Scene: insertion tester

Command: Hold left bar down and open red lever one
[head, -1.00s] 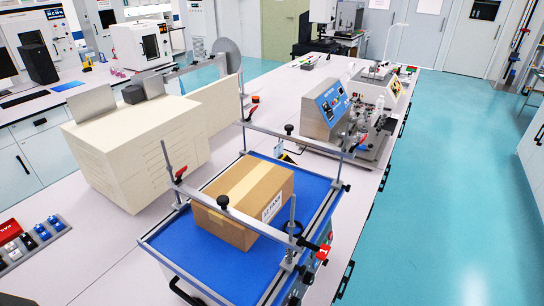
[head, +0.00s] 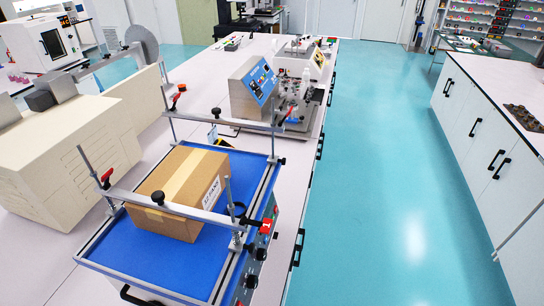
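A vibration-type tester with a blue bed (head: 110,240) stands on the bench and carries a cardboard box (head: 165,180). Two grey clamp bars cross the bed: a near bar (head: 195,212) across the box's near side and a far bar (head: 245,124) behind the box. Which one is called the left bar I cannot tell. A red part marked 1 (head: 266,227) sits near the right end of the near bar. A red lever (head: 106,178) is at the near bar's left post, and another red lever (head: 176,99) is at the far bar's left post. Neither of my grippers is in view.
A beige machine (head: 60,150) stands left of the tester. A grey instrument with a blue panel (head: 255,88) is behind it on the bench. The turquoise floor (head: 380,190) to the right is open, up to white cabinets (head: 485,140).

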